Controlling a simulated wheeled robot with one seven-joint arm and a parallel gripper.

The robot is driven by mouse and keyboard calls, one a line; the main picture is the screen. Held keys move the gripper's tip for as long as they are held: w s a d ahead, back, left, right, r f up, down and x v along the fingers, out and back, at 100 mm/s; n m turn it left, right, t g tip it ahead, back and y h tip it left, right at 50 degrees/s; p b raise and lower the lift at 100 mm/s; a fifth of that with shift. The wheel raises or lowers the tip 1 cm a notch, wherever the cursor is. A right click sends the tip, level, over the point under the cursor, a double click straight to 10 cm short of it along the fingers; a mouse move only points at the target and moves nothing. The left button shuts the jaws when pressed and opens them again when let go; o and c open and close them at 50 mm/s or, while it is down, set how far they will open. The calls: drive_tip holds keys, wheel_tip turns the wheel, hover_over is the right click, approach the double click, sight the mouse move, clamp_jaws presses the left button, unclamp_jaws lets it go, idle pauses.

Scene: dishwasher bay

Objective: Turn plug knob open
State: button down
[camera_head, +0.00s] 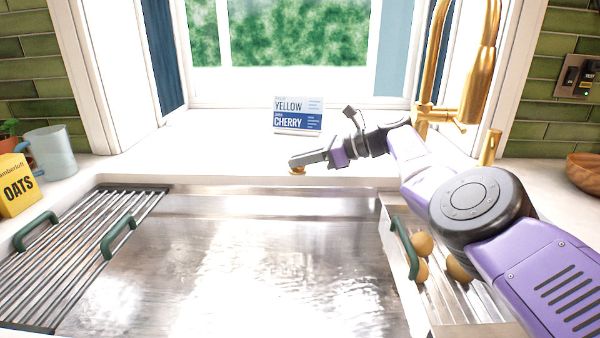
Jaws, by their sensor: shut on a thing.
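The plug knob (298,171) is a small brass-coloured knob on the white ledge behind the sink, just left of the picture's middle. My gripper (296,162) comes in from the right, with its fingers lying nearly level and pointing left. The fingertips are shut on the knob and hide its upper part. Only the knob's lower edge shows beneath them, so which way it is turned cannot be told. The steel sink (240,240) lies in front and holds water with bright reflections; its plug is not visible.
The brass tap (470,95) rises at the back right. A slatted rack (75,250) covers the sink's left side. A tray with a green handle (403,248) and several round brown things sits right, under my arm.

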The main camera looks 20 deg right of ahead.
drive_tip(key=shift+s+d+b, duration=0.15)
drive_tip(key=shift+d+b, duration=0.15)
drive_tip(key=shift+d, duration=0.2)
drive_tip(key=c, duration=1.5)
unclamp_jaws()
drive_tip(key=shift+f, duration=0.1)
drive_tip(key=shift+o, duration=0.2)
drive_tip(key=shift+a, duration=0.1)
drive_tip(key=shift+s, duration=0.1)
drive_tip(key=shift+r+p, duration=0.3)
drive_tip(key=shift+p, duration=0.35)
drive_tip(key=shift+p+v, duration=0.75)
drive_tip(key=shift+p, duration=0.25)
drive_tip(key=shift+f+p+v, duration=0.2)
drive_tip(key=shift+p+v, duration=0.75)
drive_tip(key=shift+v, duration=2.1)
